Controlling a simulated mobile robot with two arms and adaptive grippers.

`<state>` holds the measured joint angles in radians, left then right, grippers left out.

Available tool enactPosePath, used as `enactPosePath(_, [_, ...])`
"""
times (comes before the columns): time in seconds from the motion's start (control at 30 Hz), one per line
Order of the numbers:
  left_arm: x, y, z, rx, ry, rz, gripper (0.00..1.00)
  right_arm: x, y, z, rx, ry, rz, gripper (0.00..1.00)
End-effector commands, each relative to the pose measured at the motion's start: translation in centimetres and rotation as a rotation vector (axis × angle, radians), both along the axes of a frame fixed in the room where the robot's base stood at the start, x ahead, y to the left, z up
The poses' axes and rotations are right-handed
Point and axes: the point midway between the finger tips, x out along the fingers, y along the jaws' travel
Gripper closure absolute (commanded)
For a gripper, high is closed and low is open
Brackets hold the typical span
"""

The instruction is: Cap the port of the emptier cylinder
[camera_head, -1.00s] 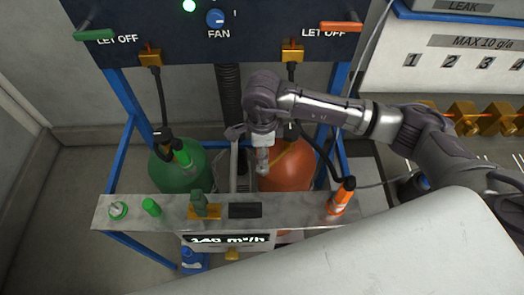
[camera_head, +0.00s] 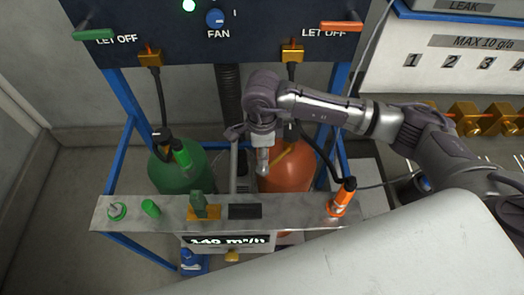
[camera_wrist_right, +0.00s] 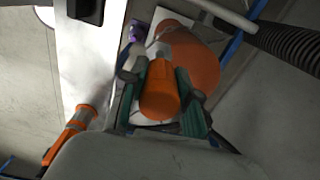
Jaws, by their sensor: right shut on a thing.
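The orange cylinder (camera_head: 288,172) stands behind the shelf on the right, and the green cylinder (camera_head: 178,173) stands on the left. My right gripper (camera_head: 262,165) is in front of the top of the orange cylinder. In the right wrist view its fingers (camera_wrist_right: 162,95) are shut on an orange cap (camera_wrist_right: 160,92), with the orange cylinder (camera_wrist_right: 203,62) just beyond it. The cap and fingers hide the port area, so I cannot tell whether the cap touches the port. A green hose connector (camera_head: 182,153) is at the top of the green cylinder. My left gripper is not in view.
A metal shelf (camera_head: 280,212) runs across the front. It carries a green cap (camera_head: 151,208), an orange hose connector (camera_head: 341,198) and a dark recess (camera_head: 245,211). Blue frame posts (camera_head: 127,97) and a ribbed black hose (camera_head: 229,92) stand close by.

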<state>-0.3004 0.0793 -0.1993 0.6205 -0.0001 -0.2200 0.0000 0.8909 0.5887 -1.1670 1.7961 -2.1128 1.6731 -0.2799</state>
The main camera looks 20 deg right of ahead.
Motion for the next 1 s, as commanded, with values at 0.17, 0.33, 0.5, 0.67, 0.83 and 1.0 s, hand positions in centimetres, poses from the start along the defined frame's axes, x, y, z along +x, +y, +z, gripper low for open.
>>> enactPosePath(0.17, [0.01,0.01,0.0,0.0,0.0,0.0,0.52,0.0,0.01,0.01,0.0,0.0,0.0,0.93])
enactPosePath(0.33, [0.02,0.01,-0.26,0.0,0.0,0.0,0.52,0.01,0.01,-0.08,0.0,-0.001,0.0,0.93])
enactPosePath(0.5, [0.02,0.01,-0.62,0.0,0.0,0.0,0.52,0.01,0.0,-0.09,0.0,-0.001,0.001,0.93])
enactPosePath(0.67, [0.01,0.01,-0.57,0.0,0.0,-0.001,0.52,0.0,0.01,0.01,0.0,0.0,0.001,0.93])
enactPosePath(0.83, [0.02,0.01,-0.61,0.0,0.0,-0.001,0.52,0.0,0.01,-0.04,0.0,0.0,0.0,0.93])
enactPosePath(1.0, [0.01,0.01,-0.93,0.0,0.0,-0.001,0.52,0.0,0.01,-0.38,0.0,0.0,0.0,0.93])
